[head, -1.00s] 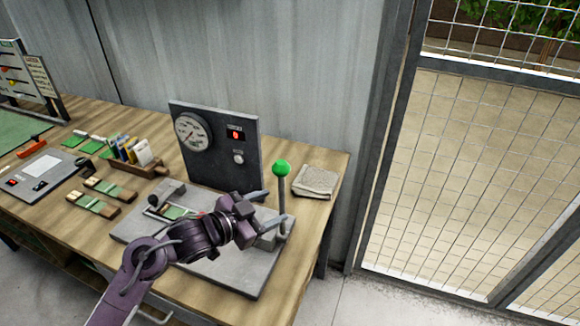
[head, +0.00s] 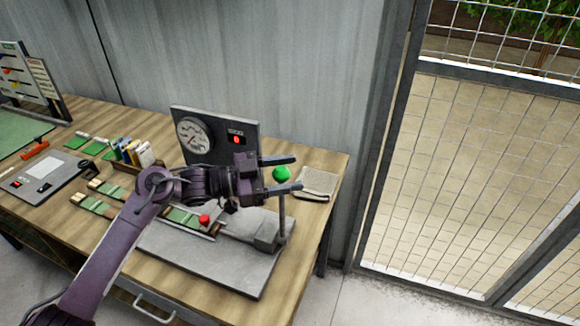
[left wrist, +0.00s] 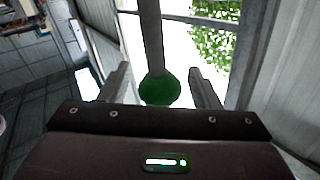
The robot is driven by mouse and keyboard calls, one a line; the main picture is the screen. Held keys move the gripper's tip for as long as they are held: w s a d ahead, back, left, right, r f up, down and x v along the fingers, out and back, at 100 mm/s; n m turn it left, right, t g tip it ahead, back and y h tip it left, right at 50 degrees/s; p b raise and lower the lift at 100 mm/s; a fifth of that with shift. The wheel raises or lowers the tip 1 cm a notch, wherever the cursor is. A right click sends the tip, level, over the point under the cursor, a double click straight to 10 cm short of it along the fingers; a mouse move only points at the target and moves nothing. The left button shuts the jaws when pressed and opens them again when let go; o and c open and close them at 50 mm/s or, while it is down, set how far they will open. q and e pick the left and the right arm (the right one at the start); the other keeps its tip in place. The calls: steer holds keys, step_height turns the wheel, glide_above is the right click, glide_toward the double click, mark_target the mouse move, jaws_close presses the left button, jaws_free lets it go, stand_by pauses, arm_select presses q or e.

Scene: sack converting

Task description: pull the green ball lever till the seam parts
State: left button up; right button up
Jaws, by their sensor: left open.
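The green ball (head: 282,174) tops a grey lever rod (head: 282,222) standing at the right end of the grey tester plate (head: 225,270). My left gripper (head: 297,173) is open, one finger on each side of the ball in the picture. In the left wrist view the ball (left wrist: 160,90) shows between the two fingers, with a visible gap on each side. A green sack strip (head: 181,216) lies in the tester near a red knob (head: 204,219); my arm hides part of this area, and I cannot make out the seam. My right gripper is not in view.
An upright panel with a dial gauge (head: 194,135) and a red display stands behind the tester. Green strips (head: 95,206) and a small box of cards lie left. A mesh fence (head: 490,180) is beyond the bench.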

arm_select(q)
steer(key=shift+w+d, duration=0.15)
steer(key=shift+d, duration=0.3)
steer(key=shift+c, duration=0.5)
jaws_close()
steer(key=s+a+f+m+h+b, duration=0.2)
steer(key=s+m+b, duration=0.1)
steer(key=s+b, duration=0.2)
steer(key=s+a+f+m+g+h+b, duration=0.1)
steer(key=s+a+m+h+b, duration=0.1)
steer(key=s+m+b, duration=0.2)
steer(key=shift+s+f+b, duration=0.4)
steer(key=shift+s+b, duration=0.9)
steer(key=shift+s, duration=0.55)
steer(key=shift+a, duration=0.1)
steer(key=shift+o, duration=0.5)
jaws_free()
